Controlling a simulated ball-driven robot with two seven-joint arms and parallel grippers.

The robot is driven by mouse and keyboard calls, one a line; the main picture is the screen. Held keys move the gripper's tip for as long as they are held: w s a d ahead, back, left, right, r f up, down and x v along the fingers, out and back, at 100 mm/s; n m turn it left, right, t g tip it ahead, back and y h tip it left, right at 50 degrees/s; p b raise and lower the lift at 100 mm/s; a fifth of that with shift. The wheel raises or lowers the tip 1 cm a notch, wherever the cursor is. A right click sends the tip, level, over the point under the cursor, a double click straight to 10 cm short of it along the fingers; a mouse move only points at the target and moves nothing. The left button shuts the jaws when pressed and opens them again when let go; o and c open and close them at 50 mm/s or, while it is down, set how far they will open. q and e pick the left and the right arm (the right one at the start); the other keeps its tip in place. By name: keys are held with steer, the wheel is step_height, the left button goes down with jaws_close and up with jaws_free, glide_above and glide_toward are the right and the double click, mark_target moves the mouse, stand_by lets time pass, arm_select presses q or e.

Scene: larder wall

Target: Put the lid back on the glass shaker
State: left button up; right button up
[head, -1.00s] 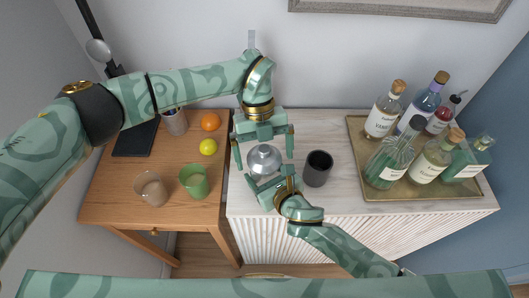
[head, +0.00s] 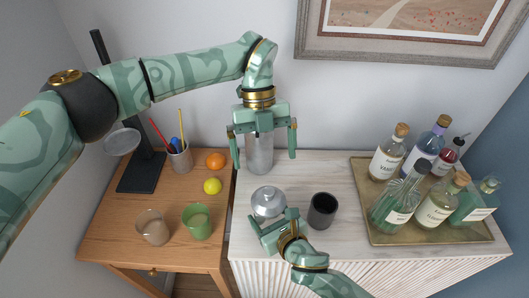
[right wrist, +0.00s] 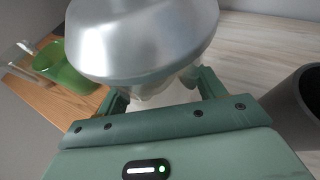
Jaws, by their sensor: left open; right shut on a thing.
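The silver domed lid (head: 268,200) sits on top of the glass shaker, which stands on the pale cabinet left of the dark cup. In the right wrist view the lid (right wrist: 143,38) covers most of the shaker, and a little of the clear glass body (right wrist: 165,95) shows under its rim. I cannot tell whether the lid is fully seated. My right gripper (head: 274,222) is shut on the glass shaker, below the lid, from the front. My left gripper (head: 264,160) is open and empty, raised above and behind the lid, apart from it.
A tall silver vessel (head: 260,158) stands behind my left gripper near the wall, partly hidden. A dark cup (head: 322,211) stands right of the shaker. A tray (head: 442,237) of several bottles is at right. The wooden table (head: 110,240) holds tumblers, fruit and a pen cup.

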steer(key=o, duration=1.4)
steer(key=shift+o, duration=0.2)
steer(key=p+v, duration=0.2)
steer(key=v, duration=1.4)
steer(key=shift+s+d, duration=0.1)
